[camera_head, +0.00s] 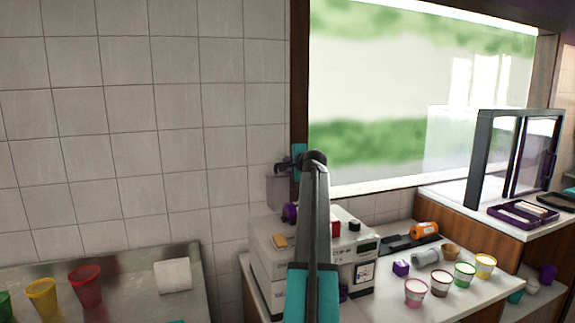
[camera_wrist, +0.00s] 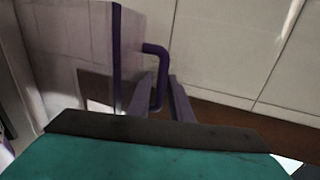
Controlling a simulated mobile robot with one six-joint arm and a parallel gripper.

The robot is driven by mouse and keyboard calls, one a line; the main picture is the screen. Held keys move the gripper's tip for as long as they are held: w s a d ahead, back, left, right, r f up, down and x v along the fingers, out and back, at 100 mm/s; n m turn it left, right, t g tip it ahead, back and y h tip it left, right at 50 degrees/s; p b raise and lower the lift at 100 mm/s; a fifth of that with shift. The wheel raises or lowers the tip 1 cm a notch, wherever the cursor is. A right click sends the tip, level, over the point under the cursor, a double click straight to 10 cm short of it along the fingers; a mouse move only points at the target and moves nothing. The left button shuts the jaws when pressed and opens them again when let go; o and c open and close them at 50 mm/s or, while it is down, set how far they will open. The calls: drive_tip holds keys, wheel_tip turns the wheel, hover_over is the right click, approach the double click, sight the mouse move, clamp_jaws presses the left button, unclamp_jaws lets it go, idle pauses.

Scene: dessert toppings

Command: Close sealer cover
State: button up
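The sealer (camera_head: 362,250) is a pale boxy machine on the counter at the centre of the head view, partly hidden behind my arm. Its cover (camera_head: 278,192) looks like a translucent purple-grey panel standing raised above the sealer's left rear. In the wrist view the cover (camera_wrist: 75,50) fills the left side, with a bent purple handle (camera_wrist: 157,48) on its edge. My gripper (camera_wrist: 161,84) has its two fingers on either side of the handle, apparently with gaps between. In the head view my gripper (camera_head: 281,167) is at the cover's upper part, small and dark.
A glass-doored case (camera_head: 515,155) is further right. A metal counter (camera_head: 130,268) with cups and a white roll is at left. A tiled wall is close behind.

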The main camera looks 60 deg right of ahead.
clamp_jaws()
drive_tip(key=shift+a+b, duration=0.15)
drive_tip(key=shift+b, duration=0.15)
